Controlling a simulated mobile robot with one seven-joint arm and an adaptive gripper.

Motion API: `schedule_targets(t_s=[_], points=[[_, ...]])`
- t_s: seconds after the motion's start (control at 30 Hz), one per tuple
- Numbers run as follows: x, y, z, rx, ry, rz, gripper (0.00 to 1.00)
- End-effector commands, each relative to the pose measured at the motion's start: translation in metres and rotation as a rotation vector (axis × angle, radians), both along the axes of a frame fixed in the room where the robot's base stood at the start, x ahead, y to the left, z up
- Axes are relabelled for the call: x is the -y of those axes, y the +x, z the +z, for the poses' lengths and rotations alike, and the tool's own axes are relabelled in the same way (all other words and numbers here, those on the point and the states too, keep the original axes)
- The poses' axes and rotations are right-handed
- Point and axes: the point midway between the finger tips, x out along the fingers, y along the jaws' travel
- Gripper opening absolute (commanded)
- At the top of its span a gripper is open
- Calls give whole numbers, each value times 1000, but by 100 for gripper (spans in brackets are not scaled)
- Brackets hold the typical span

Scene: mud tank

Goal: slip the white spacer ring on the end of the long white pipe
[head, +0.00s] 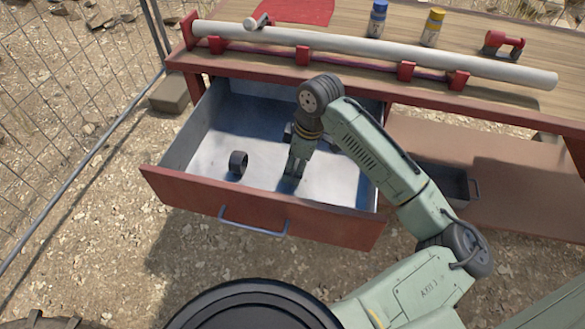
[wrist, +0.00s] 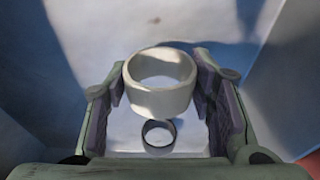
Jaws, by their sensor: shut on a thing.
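The white spacer ring (wrist: 162,103) is between the two fingers of my gripper (wrist: 160,75) in the wrist view, its round opening showing. My gripper is shut on it. In the head view my gripper (head: 293,172) points down inside the open drawer; I cannot make out the ring there. The long white pipe (head: 370,46) lies along the front of the workbench on several red supports. Its right end (head: 552,80) sticks out past the last support, and its left end is close to a red end plate.
A dark ring (head: 238,163) stands in the drawer (head: 262,206), left of my gripper. On the bench are a red cloth (head: 293,11), a blue-capped bottle (head: 378,18), a yellow-capped bottle (head: 433,27) and a red tool (head: 503,43). A wire fence (head: 75,100) is at left.

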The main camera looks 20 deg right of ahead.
Motion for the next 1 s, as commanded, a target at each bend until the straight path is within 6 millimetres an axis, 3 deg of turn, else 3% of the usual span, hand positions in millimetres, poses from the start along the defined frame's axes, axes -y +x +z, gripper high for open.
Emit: schedule_targets(t_s=[0.03,0.5,0.87,1.0], points=[[0,0,10,1,1,0,32],[-1,0,55,1,1,0,32],[0,0,58,0,0,0,32],[-1,1,80,3,1,1,32]])
